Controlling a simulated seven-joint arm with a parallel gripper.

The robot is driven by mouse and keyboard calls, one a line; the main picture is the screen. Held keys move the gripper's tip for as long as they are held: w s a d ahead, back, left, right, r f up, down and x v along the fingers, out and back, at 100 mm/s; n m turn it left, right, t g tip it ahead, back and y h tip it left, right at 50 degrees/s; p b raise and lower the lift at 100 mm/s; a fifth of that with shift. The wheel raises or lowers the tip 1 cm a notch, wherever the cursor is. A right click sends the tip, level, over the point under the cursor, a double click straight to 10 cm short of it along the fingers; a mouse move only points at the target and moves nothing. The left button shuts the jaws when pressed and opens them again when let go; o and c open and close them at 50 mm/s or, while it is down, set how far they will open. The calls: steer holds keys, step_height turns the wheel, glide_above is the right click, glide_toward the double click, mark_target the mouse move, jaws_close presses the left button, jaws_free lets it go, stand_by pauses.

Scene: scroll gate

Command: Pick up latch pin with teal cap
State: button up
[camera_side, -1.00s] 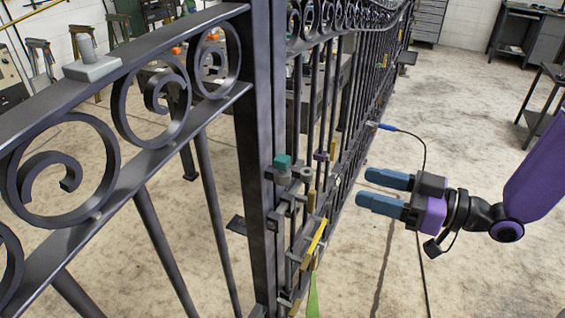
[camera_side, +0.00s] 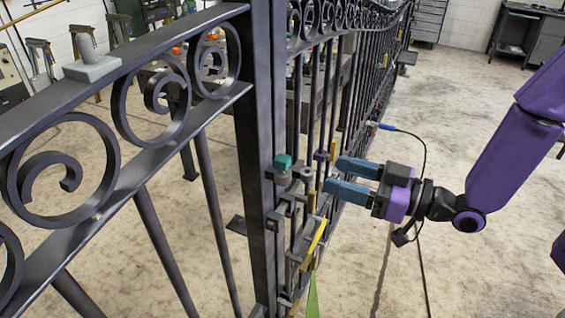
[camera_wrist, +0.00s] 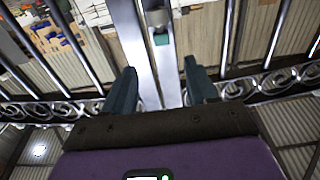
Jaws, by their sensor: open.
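The latch pin's teal cap (camera_side: 283,162) stands upright on the latch hardware of the dark gate post, left of my gripper in the side view. In the wrist view the teal cap (camera_wrist: 161,39) shows near the top centre, beyond the fingertips and between their lines. The pin's shaft below the cap is mostly hidden by the latch brackets. My gripper (camera_side: 333,176) is purple with two blue fingers, open and empty, pointing left at the gate, a short way right of the cap. In the wrist view its fingers (camera_wrist: 160,72) stand apart.
The dark scroll gate (camera_side: 255,150) runs from front left to back. Brackets and a yellow bar (camera_side: 313,243) sit below the cap. A blue connector with a black cable (camera_side: 386,127) is behind my gripper. The floor to the right is open.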

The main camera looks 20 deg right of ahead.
mark_target(289, 161)
steer(key=shift+x, duration=6)
steer(key=shift+s+a, duration=0.1)
jaws_close()
